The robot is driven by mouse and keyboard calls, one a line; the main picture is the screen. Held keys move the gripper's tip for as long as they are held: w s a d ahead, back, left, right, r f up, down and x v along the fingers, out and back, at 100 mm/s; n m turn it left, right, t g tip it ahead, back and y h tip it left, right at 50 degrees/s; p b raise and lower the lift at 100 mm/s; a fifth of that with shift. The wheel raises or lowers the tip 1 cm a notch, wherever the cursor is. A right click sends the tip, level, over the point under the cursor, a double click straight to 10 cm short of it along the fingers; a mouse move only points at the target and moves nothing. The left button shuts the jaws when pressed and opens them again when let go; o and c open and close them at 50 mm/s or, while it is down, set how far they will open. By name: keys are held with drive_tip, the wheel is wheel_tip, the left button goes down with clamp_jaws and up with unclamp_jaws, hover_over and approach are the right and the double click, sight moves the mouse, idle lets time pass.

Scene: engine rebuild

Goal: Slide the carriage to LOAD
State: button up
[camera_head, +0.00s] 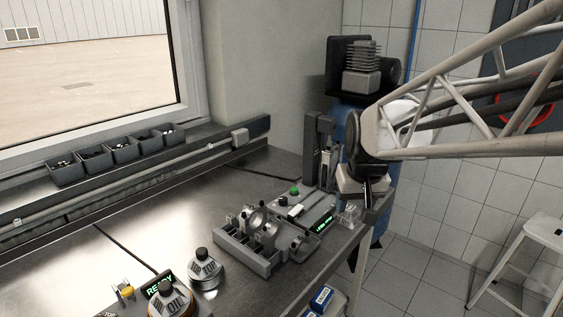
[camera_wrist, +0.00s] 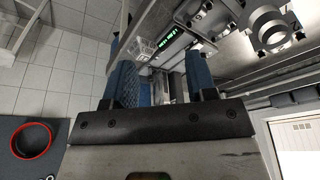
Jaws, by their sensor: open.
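A grey fixture (camera_head: 311,214) with a green button (camera_head: 295,191), a small white block (camera_head: 295,211) and a lit green display (camera_head: 322,223) stands at the bench's right end. The display also shows in the wrist view (camera_wrist: 172,45), too small to read surely. I cannot tell which part is the carriage or whether it sits at LOAD. My gripper (camera_head: 367,193) is right of the fixture, near the bench edge. In the wrist view my gripper (camera_wrist: 160,82) has its two blue fingers apart, with grey fixture parts seen between and beyond them. Contact cannot be told.
A grey cradle with metal rings (camera_head: 250,240) stands left of the fixture. OIL (camera_head: 174,301) and second (camera_head: 205,271) round canisters are at the front. A clear box (camera_head: 348,214) sits at the bench edge. A dark upright post (camera_head: 318,145) stands behind.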

drive_tip(key=w+d+f, duration=0.3)
drive_tip(key=w, duration=0.8)
drive_tip(key=w+d+f, duration=0.3)
drive_tip(key=w+f, duration=0.1)
drive_tip(key=w, duration=0.8)
drive_tip(key=w+d+f+t, duration=0.1)
drive_tip(key=w+d+f, duration=0.2)
drive_tip(key=w, duration=0.9)
drive_tip(key=shift+d+f, duration=0.25)
drive_tip(key=shift+d, duration=0.25)
drive_tip(key=shift+f, duration=0.15)
drive_tip(key=shift+x, duration=3.75)
drive_tip(key=shift+w, duration=0.1)
drive_tip(key=shift+c, duration=0.2)
clamp_jaws()
